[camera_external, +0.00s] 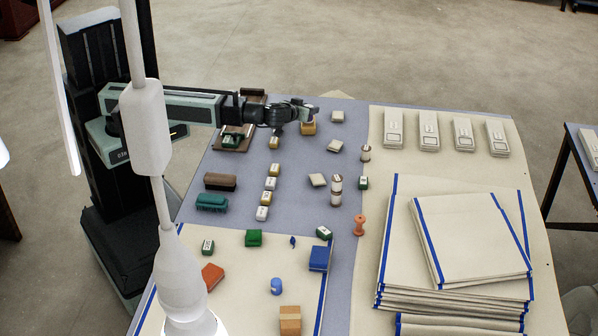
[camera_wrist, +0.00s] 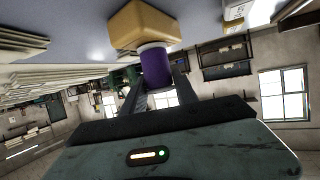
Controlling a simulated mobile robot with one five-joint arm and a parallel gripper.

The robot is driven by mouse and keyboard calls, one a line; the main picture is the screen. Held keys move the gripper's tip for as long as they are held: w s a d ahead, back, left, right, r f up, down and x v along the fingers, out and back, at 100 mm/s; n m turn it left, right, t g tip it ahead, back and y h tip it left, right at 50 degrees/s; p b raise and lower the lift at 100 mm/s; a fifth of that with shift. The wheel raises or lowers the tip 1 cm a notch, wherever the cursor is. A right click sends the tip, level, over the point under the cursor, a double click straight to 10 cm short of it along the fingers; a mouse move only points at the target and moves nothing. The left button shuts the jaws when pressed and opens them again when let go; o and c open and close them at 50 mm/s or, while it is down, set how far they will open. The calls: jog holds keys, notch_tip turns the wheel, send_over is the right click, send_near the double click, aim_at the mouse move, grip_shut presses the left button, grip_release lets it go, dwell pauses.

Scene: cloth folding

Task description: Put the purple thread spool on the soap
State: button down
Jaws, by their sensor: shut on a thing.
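The purple thread spool (camera_wrist: 155,68) is between the two fingers of my gripper (camera_wrist: 157,88) in the wrist view. Its pale end faces a tan-yellow block, which looks like the soap (camera_wrist: 144,26). The spool's end overlaps the soap's edge in that view; I cannot tell whether they touch.
Folded cloths (camera_external: 470,240) are stacked at the right. Bare mat (camera_external: 300,175) lies in front of the soap.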

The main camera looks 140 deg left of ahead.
jog(key=shift+f, duration=0.15)
jog(key=c, duration=0.9)
grip_release()
jog(key=shift+c, duration=0.2)
jog(key=shift+r, duration=0.35)
jog(key=p+v, duration=0.4)
jog(key=v, duration=0.8)
jog(key=shift+f+p, duration=0.15)
jog(key=shift+p, duration=0.15)
